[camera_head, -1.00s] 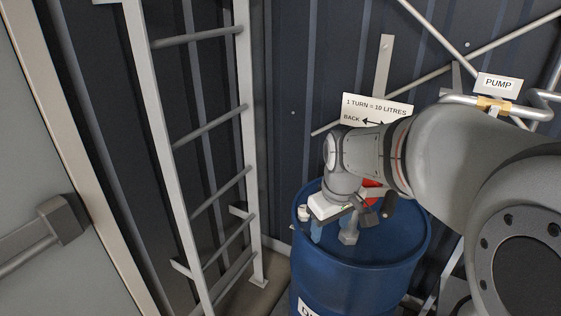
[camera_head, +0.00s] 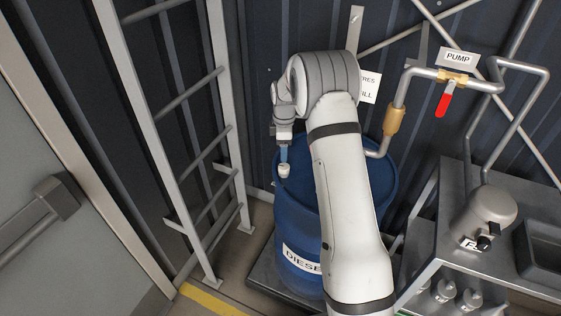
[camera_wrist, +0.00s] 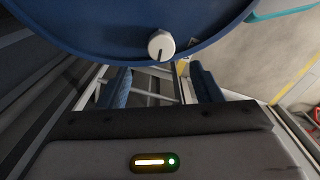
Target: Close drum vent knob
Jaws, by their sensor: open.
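The blue drum (camera_head: 296,222) stands against the wall, partly hidden behind my arm. Its white vent knob (camera_head: 284,171) is at the left edge of the drum top. My gripper (camera_head: 284,155) points down just above the knob. In the wrist view the knob (camera_wrist: 161,45) sits near the drum's rim (camera_wrist: 90,48), with a dark line on its face. The blue fingers of my gripper (camera_wrist: 160,72) are apart, and the knob appears centred just past their tips. I cannot tell whether the fingers touch it.
A grey ladder (camera_head: 225,95) stands left of the drum. A pipe with a red valve handle (camera_head: 444,104) and a PUMP sign (camera_head: 457,58) is at the right. A metal bench (camera_head: 475,258) stands at the front right. A sign (camera_head: 369,86) is partly hidden by my arm.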

